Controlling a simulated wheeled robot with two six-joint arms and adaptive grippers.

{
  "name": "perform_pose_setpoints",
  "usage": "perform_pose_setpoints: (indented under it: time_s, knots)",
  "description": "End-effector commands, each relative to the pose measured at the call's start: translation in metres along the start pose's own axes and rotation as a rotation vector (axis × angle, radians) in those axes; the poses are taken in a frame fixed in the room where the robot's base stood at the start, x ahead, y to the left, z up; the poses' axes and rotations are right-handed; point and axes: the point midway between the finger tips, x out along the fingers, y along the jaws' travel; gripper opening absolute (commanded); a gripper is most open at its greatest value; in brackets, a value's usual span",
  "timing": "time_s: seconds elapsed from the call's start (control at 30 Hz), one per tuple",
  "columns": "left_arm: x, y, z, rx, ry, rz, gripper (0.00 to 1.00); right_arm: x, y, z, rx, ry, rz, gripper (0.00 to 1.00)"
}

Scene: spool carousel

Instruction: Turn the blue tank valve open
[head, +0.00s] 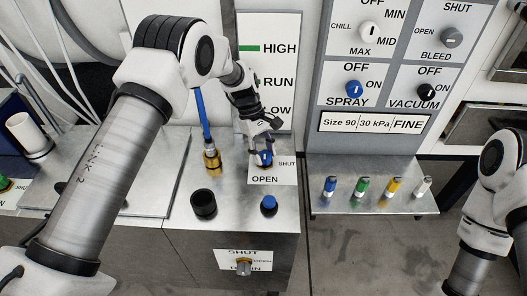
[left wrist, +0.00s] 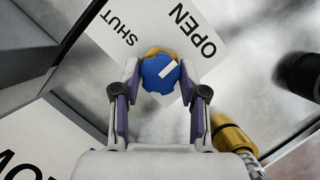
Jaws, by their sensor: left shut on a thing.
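The blue tank valve (head: 265,159) is a round blue knob on the steel bench top, beside a white label (head: 272,173) reading OPEN and SHUT. In the left wrist view the knob (left wrist: 160,73) shows a white pointer line and a brass part behind it. The line slants toward the upper right, between the two words and nearer OPEN. My left gripper (head: 262,150) reaches down over the knob; in the left wrist view its fingers (left wrist: 160,97) are closed on the knob's two sides. My right gripper is out of view; only part of my right arm shows.
A brass fitting (head: 211,161) with a blue hose stands left of the valve. A black cup (head: 203,203) and another blue knob (head: 269,204) are in front. A shelf (head: 375,172) at right holds several small coloured cylinders. A panel of knobs (head: 390,60) stands behind.

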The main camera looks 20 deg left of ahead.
Motion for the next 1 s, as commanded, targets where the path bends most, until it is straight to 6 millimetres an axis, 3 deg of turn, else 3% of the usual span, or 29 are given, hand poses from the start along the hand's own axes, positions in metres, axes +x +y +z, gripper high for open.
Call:
perform_pose_setpoints:
  time_s: [0.2, 0.23, 0.3, 0.67, 1.0]
  knots:
    - [0.004, -0.002, 0.001, -0.001, -0.004, -0.008, 0.08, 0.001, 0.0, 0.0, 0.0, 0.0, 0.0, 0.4]
    - [0.004, -0.002, 0.0, -0.001, -0.004, -0.008, 0.46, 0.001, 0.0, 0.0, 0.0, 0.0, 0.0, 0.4]
    - [0.003, -0.002, 0.0, -0.001, -0.003, -0.007, 0.68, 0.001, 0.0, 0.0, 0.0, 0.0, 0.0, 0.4]
    - [-0.004, 0.0, 0.0, -0.001, 0.0, 0.0, 0.68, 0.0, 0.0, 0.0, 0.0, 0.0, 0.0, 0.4]
    - [-0.064, 0.0, 0.0, -0.001, -0.001, -0.002, 0.68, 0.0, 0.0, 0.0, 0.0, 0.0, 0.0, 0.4]
